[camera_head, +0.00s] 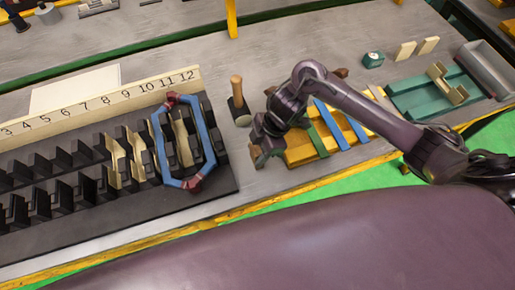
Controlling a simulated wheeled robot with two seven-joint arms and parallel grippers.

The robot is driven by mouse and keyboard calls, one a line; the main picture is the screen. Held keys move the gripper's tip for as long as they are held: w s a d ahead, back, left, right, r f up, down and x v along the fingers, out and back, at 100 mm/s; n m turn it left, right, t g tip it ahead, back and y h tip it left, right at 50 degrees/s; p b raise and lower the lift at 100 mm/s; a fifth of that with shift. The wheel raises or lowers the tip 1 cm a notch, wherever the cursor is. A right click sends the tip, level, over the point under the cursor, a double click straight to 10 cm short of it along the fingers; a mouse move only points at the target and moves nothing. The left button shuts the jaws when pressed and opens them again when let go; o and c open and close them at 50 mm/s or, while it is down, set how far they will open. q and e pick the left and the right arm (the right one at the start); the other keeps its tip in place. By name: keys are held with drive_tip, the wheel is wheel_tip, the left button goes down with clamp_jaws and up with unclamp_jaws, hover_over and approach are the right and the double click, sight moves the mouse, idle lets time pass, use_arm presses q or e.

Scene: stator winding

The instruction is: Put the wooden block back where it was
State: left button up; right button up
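Two small pale wooden blocks (405,50) and (428,46) lie side by side at the back right of the bench. A notched pale wooden piece (447,84) sits on a green board (412,97). I cannot tell which of these is the task's block. My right gripper (264,150) points down at the left end of a yellow wooden tray (330,152), right of the mallet (238,98). Brownish shapes show at its fingertips; whether it holds something is unclear. My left gripper is out of view.
A black stator rack (215,190) with a numbered strip (130,98) fills the left; a blue and red hexagonal coil (160,150) rests on it. Blue strips (330,122) lie across the yellow tray. A grey bin (487,66) stands far right. Bare bench shows behind the mallet.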

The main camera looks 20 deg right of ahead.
drive_tip(key=o, duration=0.4)
drive_tip(key=shift+r, duration=0.3)
drive_tip(key=p+v, duration=0.1)
drive_tip(key=v, duration=1)
drive_tip(key=shift+d+r+p, duration=0.2)
drive_tip(key=shift+r+p, duration=0.15)
drive_tip(key=shift+f, duration=0.1)
